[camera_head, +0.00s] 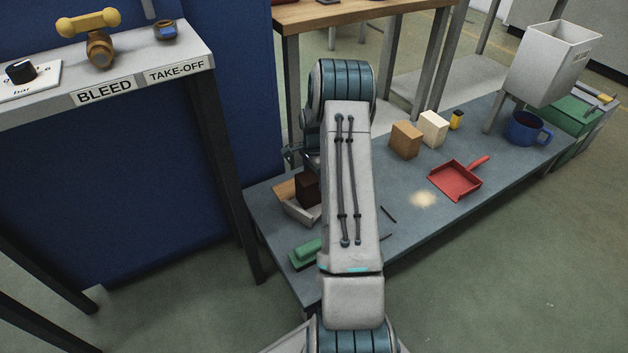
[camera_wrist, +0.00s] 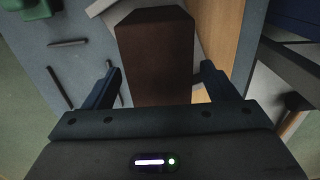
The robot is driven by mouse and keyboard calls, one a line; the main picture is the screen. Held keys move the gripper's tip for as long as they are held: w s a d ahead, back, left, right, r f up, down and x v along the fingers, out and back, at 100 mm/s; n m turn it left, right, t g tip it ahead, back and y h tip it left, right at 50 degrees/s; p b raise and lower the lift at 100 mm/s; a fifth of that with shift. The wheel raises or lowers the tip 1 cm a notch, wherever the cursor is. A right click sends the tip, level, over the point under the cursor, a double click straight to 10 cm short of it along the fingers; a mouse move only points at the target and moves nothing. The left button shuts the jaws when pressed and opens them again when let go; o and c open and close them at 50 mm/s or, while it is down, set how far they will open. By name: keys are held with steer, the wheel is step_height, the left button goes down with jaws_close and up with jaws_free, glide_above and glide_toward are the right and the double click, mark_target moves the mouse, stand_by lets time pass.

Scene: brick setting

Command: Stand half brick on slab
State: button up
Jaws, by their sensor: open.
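A dark brown block (camera_head: 307,188), which looks like the half brick, stands on or against a pale grey slab-like piece (camera_head: 300,213) at the bench's left end. A wooden board (camera_head: 284,189) lies beside them. In the wrist view the block (camera_wrist: 155,60) lies between the fingers of my open gripper (camera_wrist: 158,78), with a gap on each side. The pale piece (camera_wrist: 205,32) shows behind the block, and the wooden board (camera_wrist: 224,40) to its right. In the head view my arm hides part of the block, and the fingers are mostly hidden.
A green brush-like tool (camera_head: 304,253) lies nearer on the bench. To the right are an orange-brown block (camera_head: 405,140), a cream block (camera_head: 433,128), a red dustpan (camera_head: 456,181), a blue mug (camera_head: 524,128) and a grey bin (camera_head: 553,65). A dark leg (camera_head: 232,170) stands left.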

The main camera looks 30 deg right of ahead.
step_height(320, 180, up, 7)
steer(key=shift+r+p, duration=0.1)
steer(key=shift+p, duration=0.85)
steer(key=s+a+r+n, duration=0.5)
steer(key=a+r, duration=0.3)
steer(key=a, duration=0.1)
steer(key=s+a+r+n, duration=0.4)
steer(key=a+r, duration=0.4)
steer(key=s+a+r+n, duration=0.1)
steer(key=s+a+n, duration=0.4)
steer(key=s, duration=0.4)
steer(key=s+a+r+n+t, duration=0.1)
steer(key=s+a+n, duration=0.3)
steer(key=s, duration=0.5)
steer(key=shift+s+a+r+n, duration=0.15)
steer(key=shift+a+r+n, duration=0.25)
steer(key=shift+a+r, duration=0.5)
steer(key=shift+f, duration=0.15)
step_height(320, 180, up, 35)
steer(key=t+p, duration=0.1)
steer(key=p, duration=3)
steer(key=shift+d+f+t+p, duration=0.2)
steer(key=shift+t+p, duration=0.1)
steer(key=shift+t, duration=0.1)
